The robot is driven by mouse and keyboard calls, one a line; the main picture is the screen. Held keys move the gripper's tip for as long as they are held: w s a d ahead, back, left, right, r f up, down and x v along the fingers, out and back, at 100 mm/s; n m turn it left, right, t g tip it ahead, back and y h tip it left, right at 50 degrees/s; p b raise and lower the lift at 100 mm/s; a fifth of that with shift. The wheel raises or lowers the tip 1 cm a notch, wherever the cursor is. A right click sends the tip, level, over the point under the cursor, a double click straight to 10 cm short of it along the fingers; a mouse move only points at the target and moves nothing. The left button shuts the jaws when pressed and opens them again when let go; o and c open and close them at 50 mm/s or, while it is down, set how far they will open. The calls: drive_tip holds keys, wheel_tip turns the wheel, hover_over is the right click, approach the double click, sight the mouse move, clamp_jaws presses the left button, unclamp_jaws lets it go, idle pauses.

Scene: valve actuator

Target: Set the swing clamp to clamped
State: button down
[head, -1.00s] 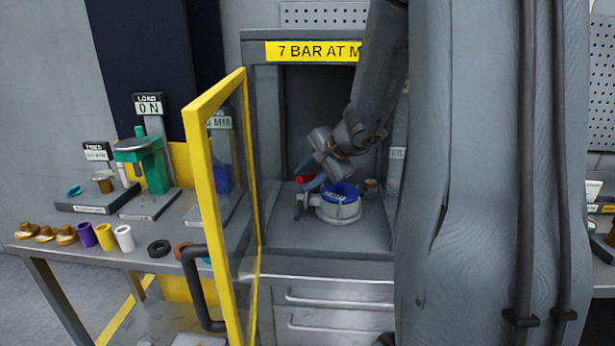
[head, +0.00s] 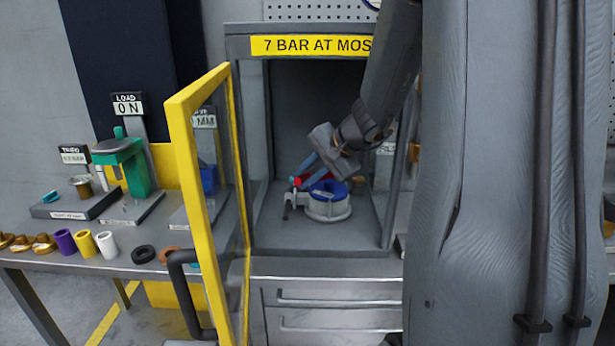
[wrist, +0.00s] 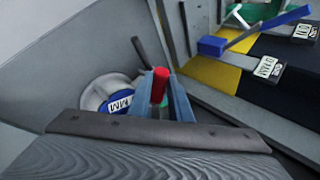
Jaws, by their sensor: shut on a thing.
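The swing clamp's red handle (wrist: 160,84) stands between my gripper's two blue fingers in the wrist view. A little red (head: 295,182) also shows by the fingertips in the head view. My gripper (head: 305,178) reaches down into the booth from the upper right and is shut on the red handle. A round pale grey fixture (head: 328,211) with a blue labelled top (head: 330,188) stands just right of and in front of the fingertips; it also shows left of the fingers in the wrist view (wrist: 95,98). The clamp's arm and foot are mostly hidden by my fingers.
A yellow-framed door (head: 182,150) stands open at the booth's left, with a black handle (head: 185,290). A bench (head: 75,262) at the left holds a green press (head: 130,165) and several rings and sleeves. The booth floor in front of the fixture is clear.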

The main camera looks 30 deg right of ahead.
drive_tip(key=c, duration=1.6)
unclamp_jaws()
drive_tip(key=shift+b+v, duration=0.45)
drive_tip(key=shift+v, duration=3.45)
